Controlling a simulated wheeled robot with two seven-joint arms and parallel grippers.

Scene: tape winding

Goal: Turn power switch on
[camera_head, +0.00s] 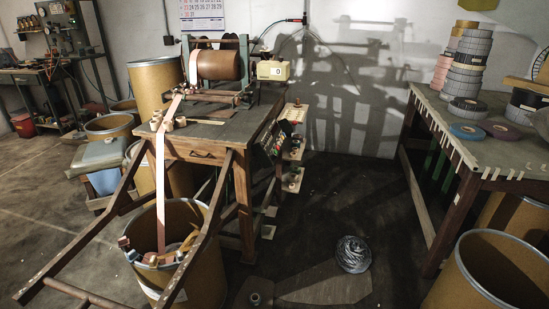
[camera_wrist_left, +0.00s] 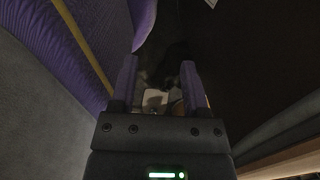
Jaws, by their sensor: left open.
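The tape winding machine (camera_head: 218,65) stands on a wooden workbench (camera_head: 215,142) left of centre in the head view, with a brown roll on it. A panel with several small knobs or buttons (camera_head: 281,138) is on the bench's right side. The power switch cannot be singled out at this size. My left gripper (camera_wrist_left: 158,78) shows only in the left wrist view. Its two fingers are apart, with nothing visible held between them. A small pale object, too dark to identify, shows beyond the fingers. My right gripper is in neither view.
A table (camera_head: 456,125) with stacked tape rolls (camera_head: 469,58) stands on the right. A large drum (camera_head: 486,275) is at lower right. Another drum (camera_head: 208,270) with scraps is below the bench. A grey coil (camera_head: 353,254) lies on otherwise mostly clear floor between bench and table.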

